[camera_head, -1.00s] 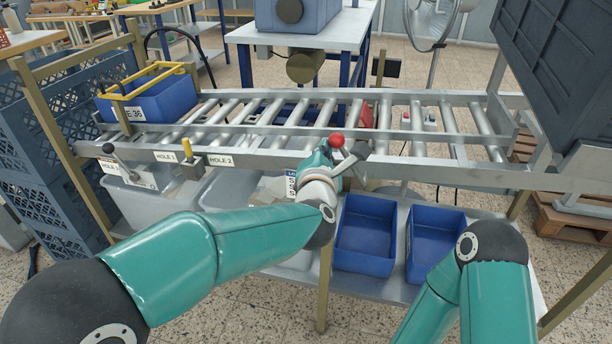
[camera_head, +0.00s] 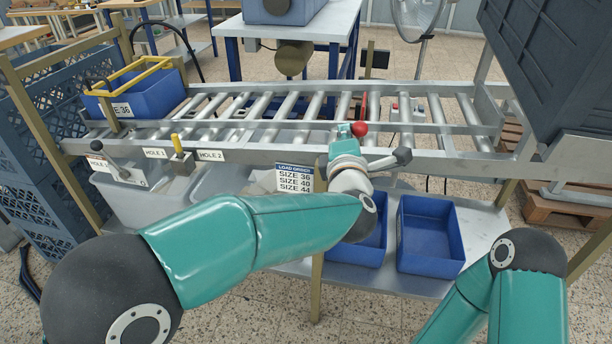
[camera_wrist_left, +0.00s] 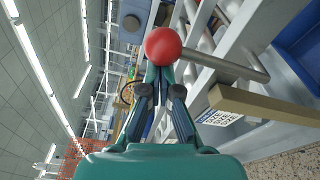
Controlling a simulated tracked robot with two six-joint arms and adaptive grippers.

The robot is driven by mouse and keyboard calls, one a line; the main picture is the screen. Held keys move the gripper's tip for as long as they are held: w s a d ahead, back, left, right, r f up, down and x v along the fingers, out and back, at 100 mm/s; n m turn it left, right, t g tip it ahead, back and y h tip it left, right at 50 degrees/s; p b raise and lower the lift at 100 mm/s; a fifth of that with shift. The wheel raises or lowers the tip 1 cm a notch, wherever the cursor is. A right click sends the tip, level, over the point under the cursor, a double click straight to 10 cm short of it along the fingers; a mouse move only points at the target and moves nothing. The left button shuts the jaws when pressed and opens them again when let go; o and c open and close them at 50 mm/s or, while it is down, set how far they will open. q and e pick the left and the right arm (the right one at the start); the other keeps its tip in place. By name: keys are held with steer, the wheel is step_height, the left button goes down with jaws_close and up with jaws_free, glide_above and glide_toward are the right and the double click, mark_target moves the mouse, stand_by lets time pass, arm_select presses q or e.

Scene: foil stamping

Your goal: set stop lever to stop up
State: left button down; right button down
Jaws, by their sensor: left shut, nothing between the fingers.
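The stop lever shows its red ball knob (camera_head: 359,129) at the front rail of the roller conveyor. In the left wrist view the red knob (camera_wrist_left: 163,46) sits on a grey rod (camera_wrist_left: 230,66) that runs off to the right. My left gripper (camera_head: 345,131) is by the knob, partly hidden by its own wrist. In the left wrist view its fingers (camera_wrist_left: 160,78) come together just behind the knob, with nothing between them. Whether they touch the knob I cannot tell. The lever's pivot is not clear in the head view. My right gripper is out of view.
A thin red piece (camera_head: 364,106) stands among the conveyor rollers behind the knob. A blue bin (camera_head: 152,98) is at the conveyor's left end. Blue trays (camera_head: 430,270) lie below.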

arm_select(q)
steer(key=shift+s+d+r, duration=0.1)
steer(key=shift+d+r, duration=0.05)
steer(key=shift+d, duration=0.15)
steer(key=w+a+f+b, duration=0.1)
steer(key=a+b, duration=0.2)
steer(key=a, duration=0.1)
steer(key=s+a, duration=0.1)
steer(key=s, duration=0.8)
steer(key=shift+a, duration=0.1)
